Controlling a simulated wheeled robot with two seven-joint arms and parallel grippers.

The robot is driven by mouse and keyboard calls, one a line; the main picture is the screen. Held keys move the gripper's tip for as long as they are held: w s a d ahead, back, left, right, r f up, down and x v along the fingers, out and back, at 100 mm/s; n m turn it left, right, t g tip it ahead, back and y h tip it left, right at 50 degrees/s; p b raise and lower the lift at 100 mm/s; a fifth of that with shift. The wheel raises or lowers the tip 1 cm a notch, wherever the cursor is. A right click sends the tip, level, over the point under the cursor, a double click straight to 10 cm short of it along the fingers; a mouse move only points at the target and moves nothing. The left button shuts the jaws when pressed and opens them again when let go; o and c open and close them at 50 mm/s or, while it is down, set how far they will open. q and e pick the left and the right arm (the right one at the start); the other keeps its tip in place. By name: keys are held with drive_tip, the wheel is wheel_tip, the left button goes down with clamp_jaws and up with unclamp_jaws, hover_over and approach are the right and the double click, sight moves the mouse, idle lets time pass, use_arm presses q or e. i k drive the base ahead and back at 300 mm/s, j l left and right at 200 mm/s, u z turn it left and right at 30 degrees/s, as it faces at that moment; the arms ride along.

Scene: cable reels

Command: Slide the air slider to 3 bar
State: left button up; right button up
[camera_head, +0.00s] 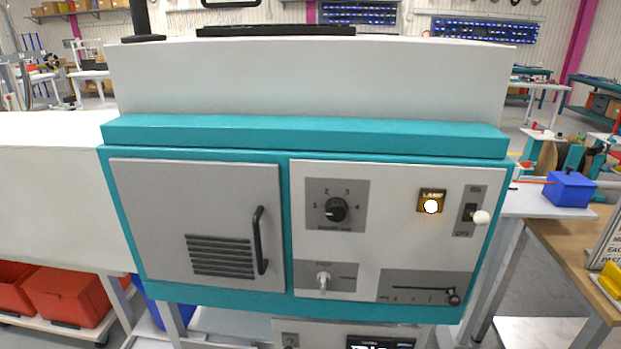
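The air slider appears to be the dark knob (454,298) on a grey scale plate (420,292) at the lower right of the white control panel (385,235). A thin dark slot runs across the plate, with small marks below it that are too small to read. The knob sits near the right end of the slot. Neither of my grippers is in view.
The panel also has a rotary dial (336,209), a key-like switch (323,281), a lit yellow lamp (431,206) and a toggle switch (475,215). A grey vented door (200,220) with a black handle is on the left. Nothing blocks the panel's front.

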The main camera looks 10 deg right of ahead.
sight(454, 300)
drive_tip(key=z, duration=1.4)
